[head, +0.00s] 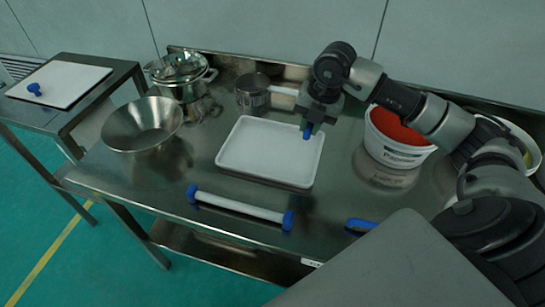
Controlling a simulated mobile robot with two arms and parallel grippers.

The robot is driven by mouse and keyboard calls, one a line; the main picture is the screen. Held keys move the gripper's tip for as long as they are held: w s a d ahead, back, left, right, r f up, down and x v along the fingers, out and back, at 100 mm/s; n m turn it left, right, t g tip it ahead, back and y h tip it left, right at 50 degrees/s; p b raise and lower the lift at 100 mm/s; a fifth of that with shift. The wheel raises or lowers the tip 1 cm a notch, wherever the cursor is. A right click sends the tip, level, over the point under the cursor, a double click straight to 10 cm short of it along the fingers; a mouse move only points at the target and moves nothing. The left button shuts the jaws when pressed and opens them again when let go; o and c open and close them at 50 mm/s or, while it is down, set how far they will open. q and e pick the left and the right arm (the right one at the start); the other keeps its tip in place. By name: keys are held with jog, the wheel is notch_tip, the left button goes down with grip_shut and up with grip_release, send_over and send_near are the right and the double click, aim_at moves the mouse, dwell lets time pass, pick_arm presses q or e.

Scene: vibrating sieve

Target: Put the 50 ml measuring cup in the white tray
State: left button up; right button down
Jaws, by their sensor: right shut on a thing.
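The white tray (240,160) lies flat and empty near the middle of the steel table. My right gripper (315,117) comes in from the right, above the tray's back right corner. It is shut on a small blue thing (307,131), which looks like the 50 ml measuring cup; only its blue part shows below the fingers. It appears held above the tray's edge, though its exact height is hard to tell. My left gripper is not in view.
A metal cup with a pale handle (252,92) stands behind the tray. A steel bowl (143,124) and pots (181,78) are left. A white bucket with red contents (391,150) stands right. A blue-ended white roller (240,207) lies in front, with a blue item (360,224) right.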

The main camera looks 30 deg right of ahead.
jog(key=d+m, duration=0.3)
jog(key=m, duration=0.1)
jog(key=p, duration=0.1)
send_over(271, 162)
jog(key=shift+m+h, duration=0.3)
jog(key=shift+h, duration=0.1)
jog(key=f, duration=0.7)
jog(key=shift+s+f, duration=0.25)
notch_tip(271, 162, down, 4)
jog(key=shift+r+p, duration=0.1)
jog(key=shift+p, duration=0.25)
jog(key=shift+f, duration=0.25)
jog(key=c, duration=1.1)
grip_release()
jog(key=shift+r, duration=0.1)
